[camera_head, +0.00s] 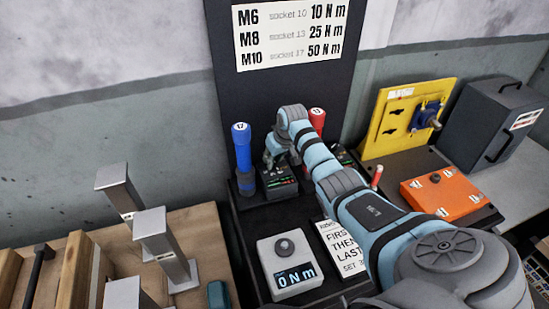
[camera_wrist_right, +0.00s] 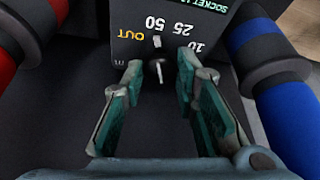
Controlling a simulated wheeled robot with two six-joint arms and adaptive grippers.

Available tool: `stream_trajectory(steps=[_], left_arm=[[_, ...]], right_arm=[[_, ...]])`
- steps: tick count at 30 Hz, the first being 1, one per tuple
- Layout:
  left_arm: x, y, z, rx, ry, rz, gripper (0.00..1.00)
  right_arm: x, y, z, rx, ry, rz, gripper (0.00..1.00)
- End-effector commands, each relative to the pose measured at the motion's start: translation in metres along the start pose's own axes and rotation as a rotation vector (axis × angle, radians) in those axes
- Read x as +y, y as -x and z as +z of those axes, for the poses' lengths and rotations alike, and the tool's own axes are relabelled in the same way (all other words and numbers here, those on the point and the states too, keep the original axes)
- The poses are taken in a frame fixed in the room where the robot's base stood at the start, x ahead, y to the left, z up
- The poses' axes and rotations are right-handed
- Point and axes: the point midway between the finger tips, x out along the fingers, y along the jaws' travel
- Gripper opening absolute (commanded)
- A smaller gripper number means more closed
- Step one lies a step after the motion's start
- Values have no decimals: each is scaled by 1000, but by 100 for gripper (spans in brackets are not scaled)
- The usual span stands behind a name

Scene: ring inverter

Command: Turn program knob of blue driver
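The blue driver (camera_head: 242,148) stands upright at the left of a black dock, with "17" on its cap. It shows at the right of the right wrist view (camera_wrist_right: 275,75). Its control box (camera_head: 279,181) is right beside it. In the right wrist view the box face (camera_wrist_right: 130,20) carries upside-down "OUT", "50", "25", "10" marks. A small pale pointer (camera_wrist_right: 159,71), seemingly the program knob's, shows between the fingertips. My right gripper (camera_head: 280,158) is open over the box, fingers either side of the pointer; contact cannot be told. My left gripper is out of view.
A red driver (camera_head: 317,121) stands right of my right gripper; it also shows at the left wrist-view edge (camera_wrist_right: 38,25). A display reading "0 Nm" (camera_head: 288,268) is in front. A yellow board (camera_head: 407,118) and an orange box (camera_head: 443,192) are at right. Metal posts (camera_head: 160,240) stand at left.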

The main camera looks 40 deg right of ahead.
Motion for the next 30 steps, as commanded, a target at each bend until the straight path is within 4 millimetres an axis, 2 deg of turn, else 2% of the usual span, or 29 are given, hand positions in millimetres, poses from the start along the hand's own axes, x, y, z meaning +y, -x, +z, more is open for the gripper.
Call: stream_trajectory(steps=[8, 13, 21, 30], left_arm=[[0, 4, 0, 0, 0, 0, 40], [-1, 16, -2, 0, 0, 0, 40], [-3, 38, -4, 1, 0, 0, 40], [-4, 46, -5, 1, 0, 0, 40]], right_arm=[[-1, 1, 0, 0, -19, 7, 0], [-2, 3, -1, 0, -78, 30, 0], [-4, 3, -2, -1, -254, 103, 0], [-5, 0, -3, 2, -469, 191, 0]])
